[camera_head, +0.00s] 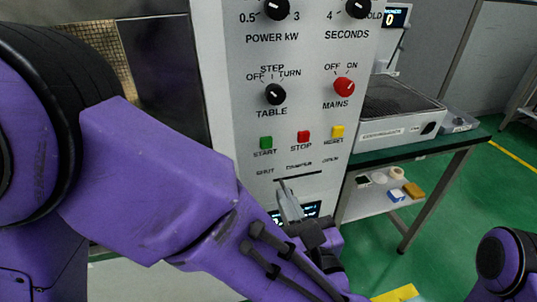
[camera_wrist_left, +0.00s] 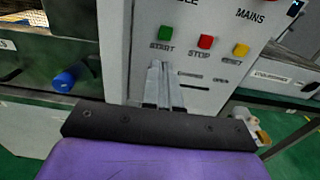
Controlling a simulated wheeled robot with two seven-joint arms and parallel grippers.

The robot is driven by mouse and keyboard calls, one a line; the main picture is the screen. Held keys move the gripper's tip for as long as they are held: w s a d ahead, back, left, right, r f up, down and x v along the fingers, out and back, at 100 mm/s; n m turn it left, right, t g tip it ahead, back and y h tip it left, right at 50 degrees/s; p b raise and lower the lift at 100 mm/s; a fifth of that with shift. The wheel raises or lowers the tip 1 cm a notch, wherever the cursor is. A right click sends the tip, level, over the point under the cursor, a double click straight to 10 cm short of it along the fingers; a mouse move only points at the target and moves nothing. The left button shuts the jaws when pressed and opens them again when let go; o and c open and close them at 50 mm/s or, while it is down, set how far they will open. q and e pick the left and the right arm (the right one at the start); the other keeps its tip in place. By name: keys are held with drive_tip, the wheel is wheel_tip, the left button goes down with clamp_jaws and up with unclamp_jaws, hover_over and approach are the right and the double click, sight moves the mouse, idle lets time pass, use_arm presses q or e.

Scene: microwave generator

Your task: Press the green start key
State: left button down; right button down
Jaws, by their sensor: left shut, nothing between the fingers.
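The green start key (camera_head: 266,143) is a small square button above the label START on the grey control panel (camera_head: 235,60). It also shows in the left wrist view (camera_wrist_left: 166,33). The red stop key (camera_head: 303,137) and the yellow reset key (camera_head: 337,131) sit to its right. My left gripper (camera_head: 283,183) is shut and empty, in front of the panel below the row of keys. In the left wrist view its fingertips (camera_wrist_left: 158,65) point at the panel just below the start key. Whether the tips touch the panel I cannot tell. My right gripper is out of view.
Dark knobs and the red mains knob (camera_head: 344,86) stand out from the panel above the keys. A slot and a lit display (camera_head: 312,209) lie below. A side table (camera_head: 430,147) with a box-shaped device stands at right. A blue knob (camera_wrist_left: 65,80) shows at left.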

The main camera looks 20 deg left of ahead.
sight(263, 145)
use_arm(q)
drive_tip(key=shift+w, duration=0.1)
